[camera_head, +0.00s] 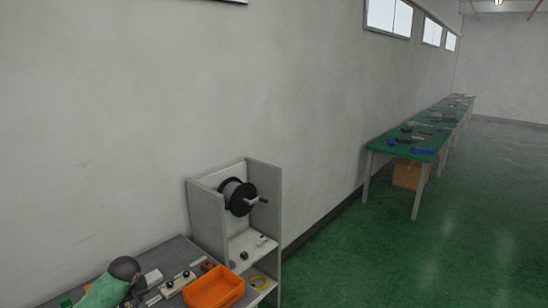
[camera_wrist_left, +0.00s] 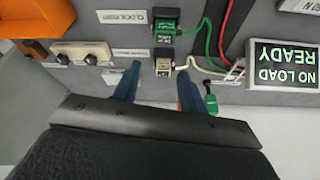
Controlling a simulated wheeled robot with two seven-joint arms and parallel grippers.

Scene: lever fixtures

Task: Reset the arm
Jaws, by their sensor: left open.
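My left arm (camera_head: 108,287) comes in at the bottom left of the head view, green with a dark joint, over the grey bench. Its gripper cannot be made out clearly there. In the left wrist view my left gripper (camera_wrist_left: 160,72) has two blue fingers standing apart, with nothing seen held. A green block (camera_wrist_left: 165,28) with wires lies just beyond. My right gripper is in neither view.
An orange bin (camera_head: 214,288) stands on the bench, beside a shelf unit with a black spool (camera_head: 238,197). The left wrist view shows a lit display (camera_wrist_left: 284,65) at right, a beige fixture (camera_wrist_left: 80,52) at left and a green-handled lever (camera_wrist_left: 210,103). Open floor lies right.

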